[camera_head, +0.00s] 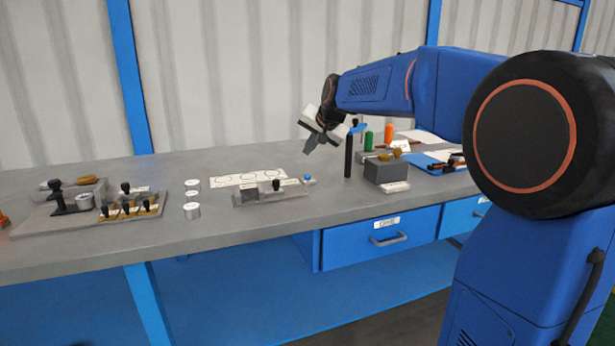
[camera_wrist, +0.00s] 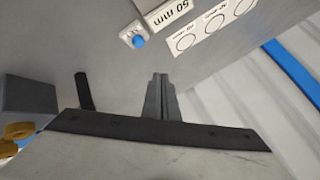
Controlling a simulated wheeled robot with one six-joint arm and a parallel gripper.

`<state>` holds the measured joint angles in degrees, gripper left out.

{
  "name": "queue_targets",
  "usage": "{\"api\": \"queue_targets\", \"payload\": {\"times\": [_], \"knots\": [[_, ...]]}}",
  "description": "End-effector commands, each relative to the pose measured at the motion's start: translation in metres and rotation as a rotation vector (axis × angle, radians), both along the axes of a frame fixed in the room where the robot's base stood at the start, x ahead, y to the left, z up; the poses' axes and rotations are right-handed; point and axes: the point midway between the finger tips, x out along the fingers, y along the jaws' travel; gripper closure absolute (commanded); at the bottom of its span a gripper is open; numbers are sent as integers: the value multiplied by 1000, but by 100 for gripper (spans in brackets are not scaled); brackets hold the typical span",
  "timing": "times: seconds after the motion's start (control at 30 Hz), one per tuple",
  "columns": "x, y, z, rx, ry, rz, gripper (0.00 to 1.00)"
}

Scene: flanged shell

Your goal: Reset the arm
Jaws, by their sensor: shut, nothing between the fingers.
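My arm reaches from the right over the bench in the head view. My gripper (camera_head: 312,144) hangs above the bench top, tilted down to the left, and its fingers are together with nothing between them. In the wrist view, my gripper (camera_wrist: 158,78) shows as grey fingers pressed together over bare bench surface. It touches nothing that I can see.
Right of my gripper stand a black post (camera_head: 348,155) and a grey block (camera_head: 385,171). A fixture tray (camera_head: 90,225) sits farther left.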

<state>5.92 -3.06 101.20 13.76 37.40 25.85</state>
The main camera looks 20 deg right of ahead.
Motion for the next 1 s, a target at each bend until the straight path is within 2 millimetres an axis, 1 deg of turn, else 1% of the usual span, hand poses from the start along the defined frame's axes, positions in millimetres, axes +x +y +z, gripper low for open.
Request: {"api": "queue_targets", "payload": {"times": [0.33, 0.4, 0.47, 0.57, 0.67, 0.7, 0.77, 0.8, 0.97, 1.0], "knots": [[-1, 0, 0, -1, 0, 1, 100], [-6, 1, -1, -5, 3, 5, 100], [-16, 3, -2, -15, 10, 16, 100], [-46, 9, -7, -45, 28, 47, 100], [-87, 17, -17, -86, 57, 93, 100], [-104, 19, -23, -105, 69, 113, 100], [-130, 23, -31, -131, 87, 141, 100], [-147, 25, -36, -148, 100, 160, 100], [-215, 32, -63, -216, 148, 238, 100], [-231, 33, -71, -235, 161, 260, 100]]}}
